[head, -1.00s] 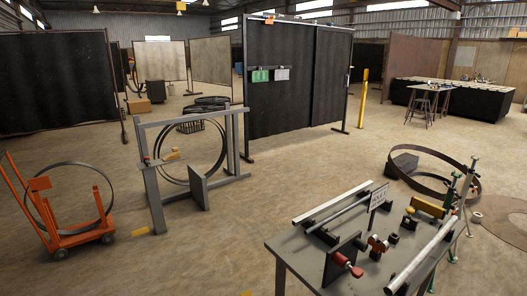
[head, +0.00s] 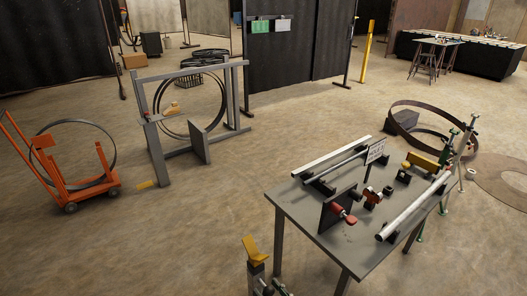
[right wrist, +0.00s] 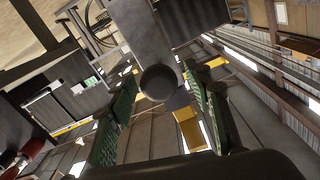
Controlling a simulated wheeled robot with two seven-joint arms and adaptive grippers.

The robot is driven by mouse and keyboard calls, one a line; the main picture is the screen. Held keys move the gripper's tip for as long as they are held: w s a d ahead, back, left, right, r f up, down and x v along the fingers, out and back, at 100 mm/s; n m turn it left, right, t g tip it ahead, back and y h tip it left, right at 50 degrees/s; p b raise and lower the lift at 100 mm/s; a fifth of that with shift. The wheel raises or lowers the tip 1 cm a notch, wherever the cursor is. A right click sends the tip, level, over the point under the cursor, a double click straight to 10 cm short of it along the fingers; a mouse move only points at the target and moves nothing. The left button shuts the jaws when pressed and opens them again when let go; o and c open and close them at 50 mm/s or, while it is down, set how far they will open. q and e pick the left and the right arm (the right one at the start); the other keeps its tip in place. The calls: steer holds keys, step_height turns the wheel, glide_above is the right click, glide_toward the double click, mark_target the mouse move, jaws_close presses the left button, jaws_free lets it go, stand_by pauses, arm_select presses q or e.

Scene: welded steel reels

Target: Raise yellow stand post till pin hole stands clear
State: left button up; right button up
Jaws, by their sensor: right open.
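A yellow angled head (head: 251,248) on a grey upright stands at the bottom of the head view. The foot of this stand is cut off by the frame edge, and I cannot make out a pin hole. My right gripper (head: 268,288) is partly in view, low beside the upright. In the right wrist view its green-padded fingers (right wrist: 165,115) are spread apart. A grey post with a round end (right wrist: 158,82) shows between them, with a yellow piece (right wrist: 188,128) beyond. I cannot tell whether either finger touches the post. My left gripper is not in view.
A grey table (head: 300,207) with bars, clamps and a sign stands to the right of the stand. Green-footed stands (head: 447,180) are at its far side. An orange cart (head: 72,190) and a grey frame (head: 160,165) stand left. Open floor lies between.

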steer(key=shift+p+v, duration=0.95)
steer(key=shift+v, duration=1.1)
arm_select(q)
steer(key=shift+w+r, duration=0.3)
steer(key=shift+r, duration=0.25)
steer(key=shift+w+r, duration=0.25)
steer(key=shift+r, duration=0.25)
arm_select(e)
steer(key=shift+d, duration=0.1)
